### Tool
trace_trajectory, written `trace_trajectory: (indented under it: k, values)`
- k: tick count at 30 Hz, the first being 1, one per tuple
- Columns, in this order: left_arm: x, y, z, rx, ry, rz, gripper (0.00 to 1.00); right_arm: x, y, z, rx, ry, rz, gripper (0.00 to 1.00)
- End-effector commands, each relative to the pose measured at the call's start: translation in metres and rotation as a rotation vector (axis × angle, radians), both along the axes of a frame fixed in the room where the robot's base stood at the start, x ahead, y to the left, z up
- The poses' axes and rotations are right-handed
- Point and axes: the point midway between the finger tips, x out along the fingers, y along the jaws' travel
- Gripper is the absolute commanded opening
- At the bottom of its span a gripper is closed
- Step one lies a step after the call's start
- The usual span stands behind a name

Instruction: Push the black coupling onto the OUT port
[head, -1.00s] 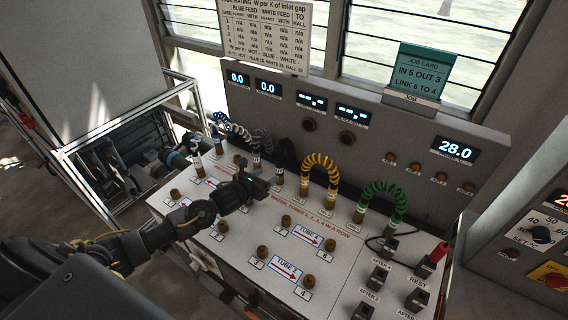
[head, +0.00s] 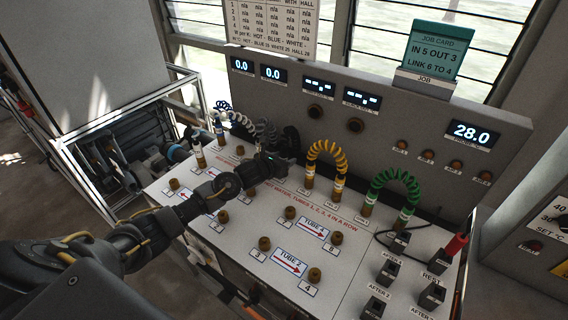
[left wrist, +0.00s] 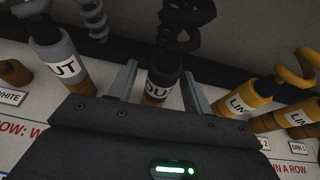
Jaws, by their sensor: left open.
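The black coupling (left wrist: 165,68), with a pale label that seems to read OUT, stands between the two fingers of my left gripper (left wrist: 160,88) in the left wrist view. A finger is on each side of it; the gripper is open, and I cannot tell whether the fingers touch it. A brass-coloured part (left wrist: 153,101) shows just below the label; its seating is hidden by my gripper. In the head view my left gripper (head: 280,165) covers the coupling, and its black hose (head: 290,140) rises behind. I cannot single out an OUT port by its label.
A grey coupling (left wrist: 62,58) stands close on the left and yellow link couplings (left wrist: 245,105) on the right. In the head view, yellow (head: 327,148) and green (head: 394,182) hoses arch right of my gripper. Brass ports such as port 3 (head: 264,243) stand in front.

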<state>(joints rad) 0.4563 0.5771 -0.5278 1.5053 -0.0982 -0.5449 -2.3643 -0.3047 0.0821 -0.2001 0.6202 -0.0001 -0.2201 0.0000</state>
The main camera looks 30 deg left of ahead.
Motion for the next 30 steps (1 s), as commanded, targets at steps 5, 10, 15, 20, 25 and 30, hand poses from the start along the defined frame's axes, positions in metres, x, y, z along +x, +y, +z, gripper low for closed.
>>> trace_trajectory:
  k: [5,10,15,20,25,30]
  values:
    - [0.0024,-0.0003,-0.0011,0.000,0.001,0.000,0.50,-0.0025,0.0008,-0.0024,0.001,0.004,0.000,0.36]
    - [0.0024,-0.0003,-0.0008,-0.001,0.001,0.000,0.50,0.0002,0.0024,-0.0021,0.003,0.001,-0.001,0.36]
    - [0.0025,-0.0002,-0.0016,0.000,0.000,0.000,0.50,0.0038,0.0037,-0.0054,0.004,-0.004,-0.002,0.36]
    - [0.0023,-0.0004,-0.0008,0.000,0.001,0.000,0.50,0.0044,0.0037,-0.0048,0.004,-0.005,-0.002,0.36]
    - [0.0022,-0.0004,-0.0009,-0.001,0.001,0.000,0.32,0.0046,0.0036,-0.0048,0.004,-0.005,-0.002,0.36]
    - [0.0022,-0.0004,-0.0009,-0.001,0.001,0.000,0.09,0.0047,0.0035,-0.0048,0.005,-0.006,-0.002,0.36]
